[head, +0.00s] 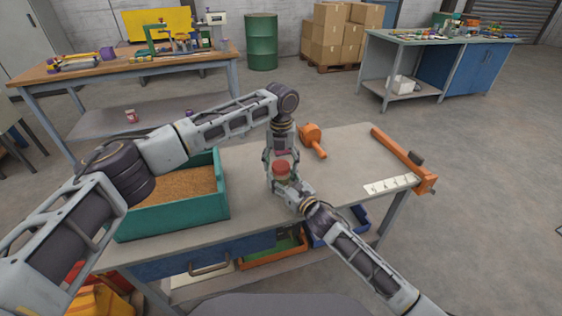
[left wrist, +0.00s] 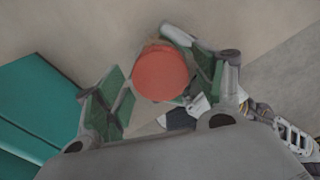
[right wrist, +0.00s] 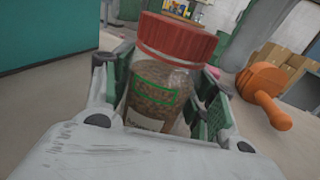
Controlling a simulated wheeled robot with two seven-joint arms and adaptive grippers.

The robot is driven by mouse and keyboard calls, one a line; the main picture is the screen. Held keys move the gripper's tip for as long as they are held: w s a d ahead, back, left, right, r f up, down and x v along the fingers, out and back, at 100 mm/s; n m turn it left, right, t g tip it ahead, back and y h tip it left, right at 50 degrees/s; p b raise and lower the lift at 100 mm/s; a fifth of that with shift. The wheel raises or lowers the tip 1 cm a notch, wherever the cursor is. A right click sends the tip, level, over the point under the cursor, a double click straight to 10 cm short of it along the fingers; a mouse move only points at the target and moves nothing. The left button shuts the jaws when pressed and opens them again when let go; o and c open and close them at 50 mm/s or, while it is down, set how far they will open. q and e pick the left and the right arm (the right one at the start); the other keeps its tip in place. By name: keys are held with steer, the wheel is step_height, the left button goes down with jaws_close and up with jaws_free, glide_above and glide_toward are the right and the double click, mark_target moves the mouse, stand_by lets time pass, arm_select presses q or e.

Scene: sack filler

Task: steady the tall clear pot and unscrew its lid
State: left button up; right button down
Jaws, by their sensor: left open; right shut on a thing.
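The tall clear pot (right wrist: 157,92) stands upright on the table, with brown contents and a pale label. Its red lid (right wrist: 176,38) is on top, and also shows in the head view (head: 281,167) and from above in the left wrist view (left wrist: 161,73). My right gripper (right wrist: 168,92) is shut on the pot's body from the near side, below the lid. My left gripper (left wrist: 152,85) points down above the lid, open, with its green-padded fingers on either side of it. In the head view my left gripper (head: 281,158) partly hides the pot.
A teal bin (head: 222,203) of brown grain stands left on the table (head: 250,222). An orange scoop-like tool (head: 312,138) lies behind the pot. An orange bar (head: 400,155) and a white labelled strip (head: 390,184) are at the right. The tabletop between is clear.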

arm_select(q)
steer(key=c, duration=1.1)
steer(key=shift+o, duration=0.2)
steer(key=shift+n, duration=0.3)
